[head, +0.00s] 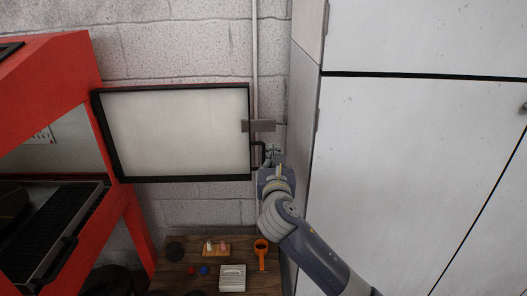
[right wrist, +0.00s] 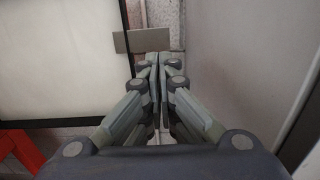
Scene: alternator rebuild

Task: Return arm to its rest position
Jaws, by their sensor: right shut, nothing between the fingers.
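My right arm comes in from the lower right in the head view. Its gripper (head: 272,152) points at the wall, just right of a black-framed white panel (head: 178,130) and below a grey metal plate (head: 259,126). In the right wrist view the gripper (right wrist: 158,62) has its two fingers together and holds nothing. The grey plate (right wrist: 141,40) lies just beyond the fingertips; I cannot tell whether they touch. My left gripper is not in view.
A white cabinet (head: 420,150) stands close on the right. A red machine (head: 55,75) stands on the left. Below is a wooden table (head: 205,270) with an orange-handled tool (head: 262,256), a white box (head: 232,278) and small parts. A conduit (head: 255,50) runs up the block wall.

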